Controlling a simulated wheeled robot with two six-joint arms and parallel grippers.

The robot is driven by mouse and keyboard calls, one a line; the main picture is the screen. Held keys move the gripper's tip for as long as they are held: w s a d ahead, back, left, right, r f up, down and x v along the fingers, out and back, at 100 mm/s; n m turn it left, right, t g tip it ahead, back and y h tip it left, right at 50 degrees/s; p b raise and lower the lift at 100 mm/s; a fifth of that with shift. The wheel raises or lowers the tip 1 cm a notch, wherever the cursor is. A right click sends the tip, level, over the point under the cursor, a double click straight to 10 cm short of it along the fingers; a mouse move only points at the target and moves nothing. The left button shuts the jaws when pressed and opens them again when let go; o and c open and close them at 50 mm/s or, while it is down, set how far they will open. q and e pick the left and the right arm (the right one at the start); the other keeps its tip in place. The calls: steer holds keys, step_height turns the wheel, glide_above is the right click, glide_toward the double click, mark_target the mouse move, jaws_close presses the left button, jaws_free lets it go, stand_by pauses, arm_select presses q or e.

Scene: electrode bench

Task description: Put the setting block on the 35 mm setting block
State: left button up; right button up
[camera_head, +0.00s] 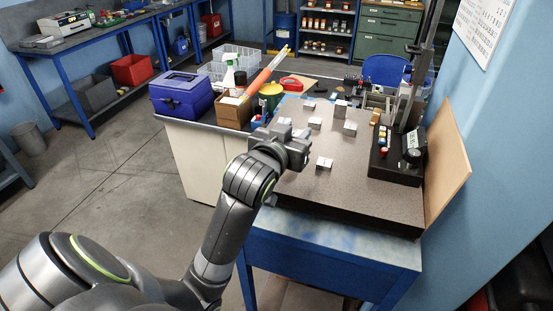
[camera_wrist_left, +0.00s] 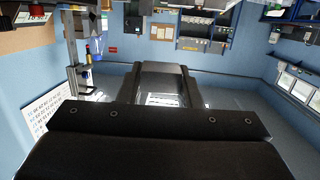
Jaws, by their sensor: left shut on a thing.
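My left gripper (camera_head: 285,134) is over the left part of the granite plate (camera_head: 350,195), shut on a small metal setting block, which is mostly hidden by the fingers and hard to make out. In the left wrist view the gripper (camera_wrist_left: 165,85) fills the middle, with a bright metallic patch between its dark parts. Several grey metal blocks stand apart on the plate: a near one (camera_head: 324,164), a middle one (camera_head: 315,123), one to the right (camera_head: 350,128), a far one (camera_head: 308,105) and a taller one (camera_head: 340,108). I cannot read which is the 35 mm setting block. My right gripper is out of view.
A black-based height stand (camera_head: 396,168) with a tall column is at the plate's right, before a leaning wooden board (camera_head: 447,160). A blue toolbox (camera_head: 181,95), a brown box (camera_head: 233,112) and a wire basket (camera_head: 230,60) are at the left. The plate's front is clear.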

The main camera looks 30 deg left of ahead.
arm_select(q)
steer(key=a, duration=0.2)
steer(key=a+n+y, duration=0.1)
steer(key=w+a+y, duration=0.1)
steer(key=a, duration=0.1)
steer(key=shift+a+r, duration=0.3)
steer(key=shift+r, duration=0.1)
steer(key=shift+s+f+p, duration=0.1)
steer(key=shift+f+p, duration=0.2)
steer(key=shift+f, duration=4.5)
steer(key=shift+f, duration=0.2)
steer(key=o, duration=1)
steer(key=shift+o, duration=0.2)
